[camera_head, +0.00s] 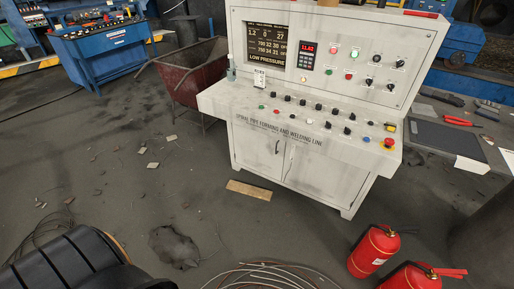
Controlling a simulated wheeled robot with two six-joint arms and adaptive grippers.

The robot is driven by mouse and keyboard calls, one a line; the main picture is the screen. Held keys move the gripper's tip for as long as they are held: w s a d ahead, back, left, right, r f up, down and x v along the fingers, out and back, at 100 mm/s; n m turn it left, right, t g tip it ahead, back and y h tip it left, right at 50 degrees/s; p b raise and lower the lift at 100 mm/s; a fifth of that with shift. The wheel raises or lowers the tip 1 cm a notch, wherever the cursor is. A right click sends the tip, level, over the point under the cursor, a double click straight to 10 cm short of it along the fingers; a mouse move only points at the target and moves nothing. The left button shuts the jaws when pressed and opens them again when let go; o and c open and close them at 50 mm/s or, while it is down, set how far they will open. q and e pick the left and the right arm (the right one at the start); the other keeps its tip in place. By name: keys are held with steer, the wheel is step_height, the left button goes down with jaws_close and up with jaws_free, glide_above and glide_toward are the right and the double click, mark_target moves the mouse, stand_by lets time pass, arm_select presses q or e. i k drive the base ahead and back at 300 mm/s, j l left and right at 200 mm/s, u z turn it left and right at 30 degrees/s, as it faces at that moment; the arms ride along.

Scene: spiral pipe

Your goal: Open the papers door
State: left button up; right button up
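A grey-white control console (300,140) labelled "Spiral pipe forming and welding line" stands at centre right. Its lower cabinet has a left door (254,152) and a right door (318,172); both look shut. A dark handle (278,147) is on the left door near the seam, and a small mark that may be another handle is on the right door. No label shows which is the papers door. Neither of my grippers is in view.
Two red fire extinguishers (373,251) stand at the lower right. Loose cables (262,275) lie at bottom centre. A wooden board (249,190) lies before the console. A red cart (193,75) stands behind left. A black ribbed object (70,262) fills the lower left.

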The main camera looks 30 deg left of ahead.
mark_target(263, 153)
steer(key=i+j+u, duration=0.1)
steer(key=i+j, duration=0.15)
steer(key=j, duration=0.3)
steer(key=i+j, duration=0.3)
steer(key=j, duration=0.25)
steer(key=i+j+u, duration=0.15)
steer(key=j, duration=0.35)
steer(key=i+j, duration=0.45)
steer(key=i+j+u, duration=0.15)
steer(key=i+j, duration=0.15)
steer(key=j, duration=0.25)
steer(key=i+j, duration=0.3)
steer(key=j, duration=0.2)
steer(key=u, duration=0.05)
